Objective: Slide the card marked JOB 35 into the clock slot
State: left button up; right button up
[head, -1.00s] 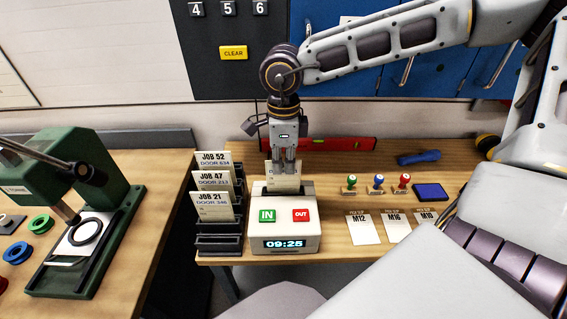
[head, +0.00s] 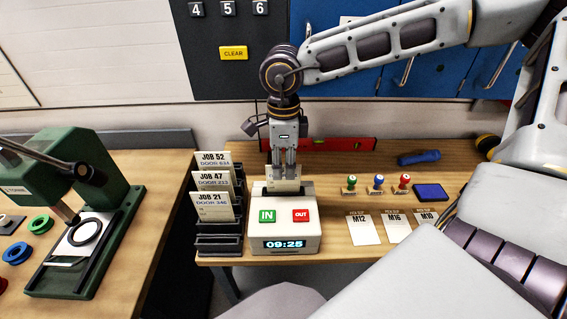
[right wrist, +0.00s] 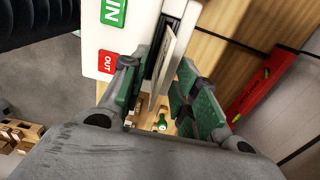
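The time clock (head: 285,216) is a pale box with a green IN button, a red OUT button and a 09:25 display. A pale card (head: 285,186) stands upright in the dark slot on its top, its lower part hidden; its marking is not readable. My right gripper (head: 284,174) is over the slot with its fingers apart. In the right wrist view, the card (right wrist: 170,55) shows edge-on between the spread fingers of the gripper (right wrist: 165,90), with gaps beside it. My left gripper is not in view.
A black rack (head: 219,240) left of the clock holds the cards JOB 52, JOB 47 and JOB 21. Stamps (head: 378,184), a blue ink pad (head: 431,192) and pick cards (head: 363,229) lie to the right. A red level (head: 345,144) lies behind. A green press (head: 85,220) stands at left.

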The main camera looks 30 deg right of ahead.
jog(key=shift+r, duration=0.15)
notch_tip(320, 180, up, 12)
dwell(0.7)
jog(key=shift+s+a+f, duration=0.1)
jog(key=shift+f, duration=0.1)
dwell(1.0)
